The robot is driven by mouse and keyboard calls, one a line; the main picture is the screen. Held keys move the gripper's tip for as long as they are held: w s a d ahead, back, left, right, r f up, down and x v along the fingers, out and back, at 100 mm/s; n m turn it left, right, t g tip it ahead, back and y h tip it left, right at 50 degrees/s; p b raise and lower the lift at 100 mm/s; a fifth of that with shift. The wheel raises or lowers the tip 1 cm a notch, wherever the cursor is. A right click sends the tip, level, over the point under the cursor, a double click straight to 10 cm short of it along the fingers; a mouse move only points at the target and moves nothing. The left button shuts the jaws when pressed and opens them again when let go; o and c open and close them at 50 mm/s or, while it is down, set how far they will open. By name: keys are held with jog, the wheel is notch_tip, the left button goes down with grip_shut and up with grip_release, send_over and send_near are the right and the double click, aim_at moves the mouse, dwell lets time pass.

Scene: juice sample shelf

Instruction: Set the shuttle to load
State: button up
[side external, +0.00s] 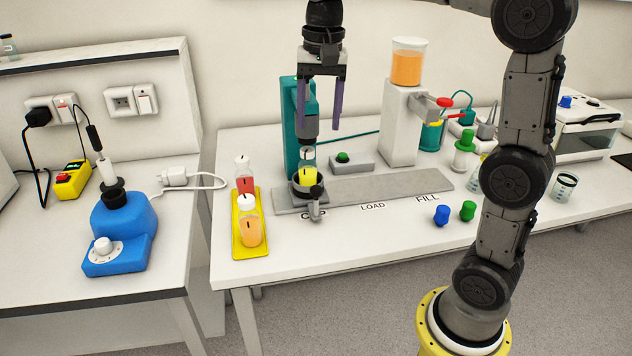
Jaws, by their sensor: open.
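The shuttle (297,189) is a dark round holder on the grey rail (390,186). It stands at the rail's left end, by the partly hidden CAP label, below the teal capping machine (289,130). A small grey handle (316,211) sticks out at its front. A small yellow item (309,177) sits in the shuttle; its exact form is hard to tell. The LOAD label (373,206) lies at the middle of the rail and FILL (427,198) at its right. My gripper (319,127) points down, open and empty, above the shuttle and apart from it.
A yellow tray (239,248) with red and orange bottles stands left of the rail. A white dispenser (399,125) with orange juice stands behind it. Blue (441,215) and green (468,210) caps lie at the right front. The LOAD stretch of rail is clear.

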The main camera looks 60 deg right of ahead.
aim_at(316, 187)
jog(key=shift+g, duration=0.3)
jog(key=f, duration=0.5)
jog(key=w+f, duration=0.1)
jog(key=f, duration=0.4)
jog(key=d+f, duration=0.1)
jog(key=f, duration=0.5)
jog(key=shift+w+f, duration=0.1)
jog(key=shift+w, duration=0.05)
jog(key=shift+c, duration=0.2)
grip_shut()
jog(key=shift+d, duration=0.1)
dwell(0.4)
